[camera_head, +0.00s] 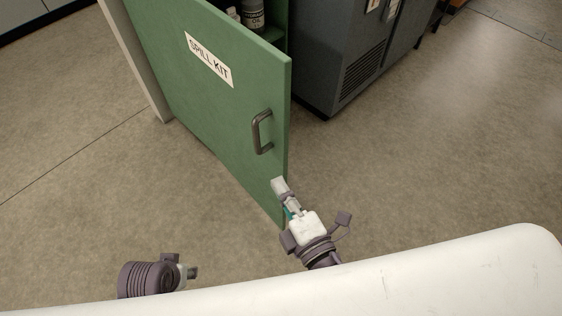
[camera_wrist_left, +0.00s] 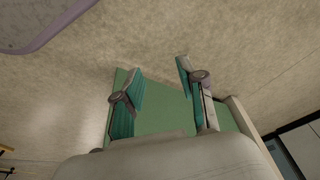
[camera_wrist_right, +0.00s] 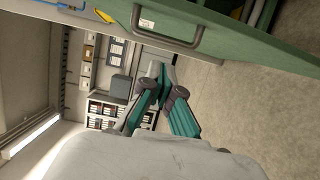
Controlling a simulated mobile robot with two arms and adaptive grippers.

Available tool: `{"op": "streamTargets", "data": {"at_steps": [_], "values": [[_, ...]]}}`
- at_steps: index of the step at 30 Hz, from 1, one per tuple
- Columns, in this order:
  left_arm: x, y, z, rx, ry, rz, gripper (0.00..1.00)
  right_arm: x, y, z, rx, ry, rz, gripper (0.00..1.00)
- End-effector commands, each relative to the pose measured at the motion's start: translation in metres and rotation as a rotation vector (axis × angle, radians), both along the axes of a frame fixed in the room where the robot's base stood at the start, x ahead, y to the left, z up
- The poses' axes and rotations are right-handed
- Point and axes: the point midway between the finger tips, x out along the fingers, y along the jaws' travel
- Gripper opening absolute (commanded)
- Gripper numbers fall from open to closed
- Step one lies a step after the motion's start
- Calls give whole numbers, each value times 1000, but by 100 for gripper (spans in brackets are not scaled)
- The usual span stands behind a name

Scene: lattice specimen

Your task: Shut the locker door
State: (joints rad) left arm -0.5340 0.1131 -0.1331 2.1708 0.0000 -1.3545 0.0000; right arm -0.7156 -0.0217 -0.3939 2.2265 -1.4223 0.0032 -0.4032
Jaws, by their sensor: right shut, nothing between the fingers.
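The green locker door (camera_head: 215,110) stands open in the head view, with a "SPILL KIT" label and a dark bar handle (camera_head: 261,132) near its free right edge. Past that edge, part of the locker inside shows. My right gripper (camera_head: 279,186) is shut and empty, in front of the door's lower right edge, below the handle; I cannot tell whether it touches. The handle (camera_wrist_right: 165,27) also shows in the right wrist view, ahead of the fingers. My left gripper (camera_head: 193,272) is low at left, apart from the door; its fingers are spread in the left wrist view (camera_wrist_left: 158,85).
A grey cabinet with a vent (camera_head: 350,50) stands right of the locker. Bottles (camera_head: 253,14) sit on a shelf inside the locker. A pale post (camera_head: 135,60) runs along the door's left side. Open floor (camera_head: 440,150) lies to the right and left.

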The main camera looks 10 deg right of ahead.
Motion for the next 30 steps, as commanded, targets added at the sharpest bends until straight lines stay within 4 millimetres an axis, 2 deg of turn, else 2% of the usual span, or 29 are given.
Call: {"op": "streamTargets", "data": {"at_steps": [4,8,20,30], "values": [[0,0,-2,1,4,0,40,3,0,9,-14,-22,-1,0],[1,0,-19,1,14,-2,40,11,3,10,-13,-22,-1,0],[-13,0,-95,4,55,-9,40,50,14,11,-12,-20,-2,0],[-44,4,-150,8,89,-16,40,97,28,10,-11,-19,-3,0]]}}
